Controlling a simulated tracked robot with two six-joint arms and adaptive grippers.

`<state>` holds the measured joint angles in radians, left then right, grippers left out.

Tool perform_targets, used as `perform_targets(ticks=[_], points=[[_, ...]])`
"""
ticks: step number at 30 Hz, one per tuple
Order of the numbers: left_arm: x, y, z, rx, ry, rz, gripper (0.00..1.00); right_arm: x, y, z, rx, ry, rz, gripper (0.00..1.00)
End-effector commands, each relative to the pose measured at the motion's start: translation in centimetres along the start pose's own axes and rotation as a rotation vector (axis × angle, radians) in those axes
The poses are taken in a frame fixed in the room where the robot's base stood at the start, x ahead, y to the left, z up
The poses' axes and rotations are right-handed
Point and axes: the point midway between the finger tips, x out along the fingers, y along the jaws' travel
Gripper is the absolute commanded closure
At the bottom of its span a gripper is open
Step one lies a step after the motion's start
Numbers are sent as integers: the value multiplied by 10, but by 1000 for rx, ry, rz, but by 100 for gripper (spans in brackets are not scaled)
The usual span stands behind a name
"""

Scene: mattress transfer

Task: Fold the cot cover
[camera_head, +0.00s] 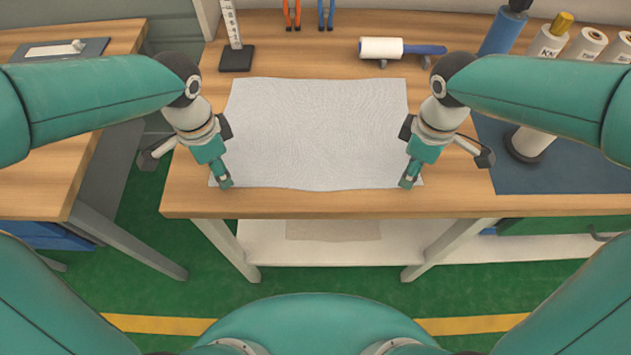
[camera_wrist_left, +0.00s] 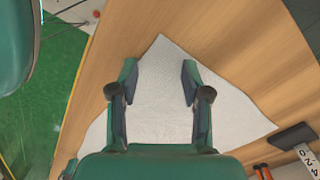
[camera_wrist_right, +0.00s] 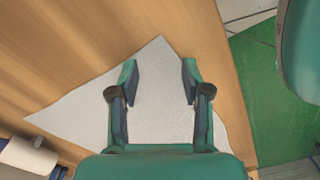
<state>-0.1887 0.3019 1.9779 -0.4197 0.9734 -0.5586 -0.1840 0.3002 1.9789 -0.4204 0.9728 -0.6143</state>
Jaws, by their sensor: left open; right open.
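The cot cover (camera_head: 315,130) is a pale grey-white sheet lying flat and spread out on the wooden table. My left gripper (camera_head: 224,184) is at its near left corner and my right gripper (camera_head: 407,184) is at its near right corner. In the left wrist view my left gripper (camera_wrist_left: 158,85) is open, with a corner of the cover (camera_wrist_left: 160,75) showing between and beyond its fingers. In the right wrist view my right gripper (camera_wrist_right: 160,85) is open over the other corner of the cover (camera_wrist_right: 160,75). Whether the fingertips touch the cloth cannot be told.
A ruler stand (camera_head: 236,58) is beyond the cover's far left corner. A white roller (camera_head: 381,48) with a blue handle lies behind the cover. Spools (camera_head: 551,42) and a dark blue mat (camera_head: 560,177) are at the right. The table's front edge (camera_head: 320,205) is close to the cover.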

Motion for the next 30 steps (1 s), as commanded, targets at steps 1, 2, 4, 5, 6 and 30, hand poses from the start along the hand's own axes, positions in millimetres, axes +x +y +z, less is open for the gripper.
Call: perform_targets(ticks=[1,2,4,5,6,30], points=[[4,0,0,-1,-1,1,52,4,0,0,0,0,-1,52],[5,0,1,-1,-1,1,52,5,0,0,-1,0,-1,52],[7,0,1,-1,0,0,52,7,0,0,-1,0,-1,52],[7,0,1,-1,0,0,52,7,0,0,-2,0,-1,52],[8,0,1,-1,0,0,52,8,0,0,-2,0,0,52],[12,0,2,-2,-1,1,89,12,-1,-1,-3,-1,-2,89]])
